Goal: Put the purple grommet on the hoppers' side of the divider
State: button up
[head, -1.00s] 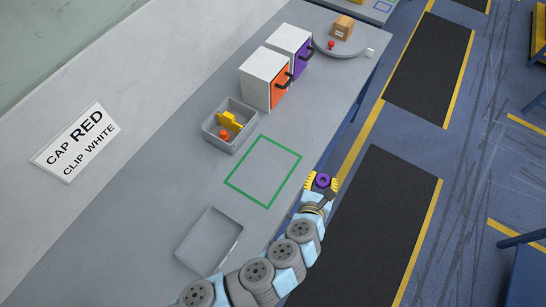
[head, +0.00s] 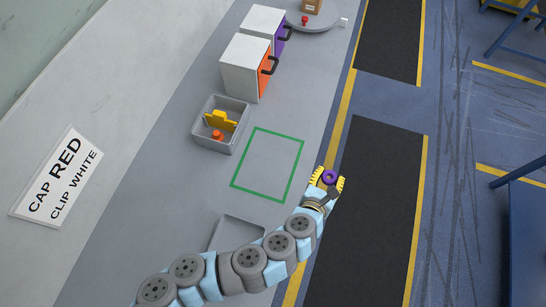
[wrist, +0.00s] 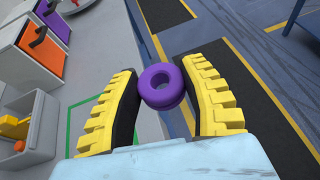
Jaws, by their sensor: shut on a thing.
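My gripper (head: 330,178) is shut on the purple grommet (head: 331,176), a ring with a hole. It holds the grommet just beyond the counter's right edge, to the right of the green outline. In the wrist view the grommet (wrist: 163,98) sits between the two yellow ribbed fingers. A grey bin (head: 203,143) stands on the counter, left of the gripper. A yellow upright piece (head: 220,121) stands across the inside of the bin and may be the divider. An orange-red part (head: 216,135) lies on its near side. I cannot tell which things are the hoppers.
Two white boxes, one with an orange front (head: 264,74) and one with a purple front (head: 279,36), stand behind the bin. A round turntable (head: 322,22) is at the back. The green-outlined area (head: 268,165) is empty. A grey tray (head: 236,228) is partly behind my arm.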

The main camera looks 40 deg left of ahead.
jog(key=s+a+f+n+g+y+b, duration=0.2)
jog(key=s+a+f+n+y+b, duration=0.3)
jog(key=s+a+f, duration=0.5)
jog(key=m+b, duration=0.1)
jog(key=b, duration=0.9)
send_over(268, 163)
jog(key=shift+h, duration=0.4)
jog(key=f, duration=0.7)
jog(key=shift+s+d, duration=0.2)
jog(key=shift+d, duration=0.2)
jog(key=shift+w+a+f, duration=0.15)
jog(key=shift+a+f, duration=0.1)
jog(key=shift+f, duration=0.25)
jog(key=shift+f+b, duration=0.45)
jog(key=shift+f, duration=1.05)
jog(key=shift+f, duration=0.15)
jog(key=o, duration=0.8)
